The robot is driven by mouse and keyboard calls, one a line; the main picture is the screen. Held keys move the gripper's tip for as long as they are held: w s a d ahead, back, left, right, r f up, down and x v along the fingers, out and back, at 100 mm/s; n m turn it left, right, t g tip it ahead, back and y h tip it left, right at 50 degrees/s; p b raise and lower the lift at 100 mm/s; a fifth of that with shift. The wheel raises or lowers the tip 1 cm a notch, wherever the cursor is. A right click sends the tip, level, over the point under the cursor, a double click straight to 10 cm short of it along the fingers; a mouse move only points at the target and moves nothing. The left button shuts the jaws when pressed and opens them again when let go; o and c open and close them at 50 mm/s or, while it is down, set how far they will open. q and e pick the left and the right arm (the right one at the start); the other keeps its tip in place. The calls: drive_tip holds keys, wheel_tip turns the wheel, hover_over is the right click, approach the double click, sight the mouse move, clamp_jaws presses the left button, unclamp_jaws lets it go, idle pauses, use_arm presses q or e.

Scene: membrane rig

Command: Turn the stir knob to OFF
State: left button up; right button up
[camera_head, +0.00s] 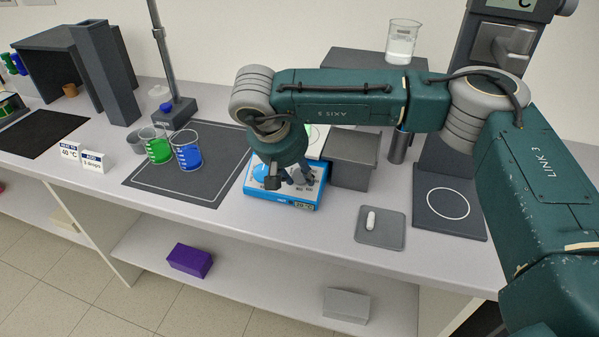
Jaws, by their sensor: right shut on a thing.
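The blue stirrer hotplate (284,201) stands near the front edge of the bench, with a lit display at its lower right corner. My right gripper (290,180) reaches down from above onto its front control panel. The gripper is shut on the stir knob, which my fingers and wrist largely hide. The knob's pointer and the OFF mark cannot be read. My left gripper is not in view.
Beakers of green (158,151) and blue (188,157) liquid stand on a dark mat left of the hotplate. A grey box (352,160) is close on its right. A small tray (381,229) holding a white capsule-shaped piece lies further right.

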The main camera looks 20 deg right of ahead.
drive_tip(key=n, duration=0.4)
drive_tip(key=shift+s+a+f+h, duration=0.15)
drive_tip(key=shift+a+f+h, duration=0.05)
drive_tip(key=shift+h, duration=0.2)
drive_tip(key=shift+f+n+h+p, duration=0.1)
drive_tip(key=shift+n+h+p, duration=0.3)
drive_tip(key=shift+n, duration=1.6)
drive_tip(key=shift+t, duration=0.3)
drive_tip(key=o, duration=1.1)
drive_tip(key=shift+s+a+r, duration=0.1)
drive_tip(key=shift+a+r, duration=0.15)
drive_tip(key=shift+r, duration=0.4)
drive_tip(key=v, duration=1.1)
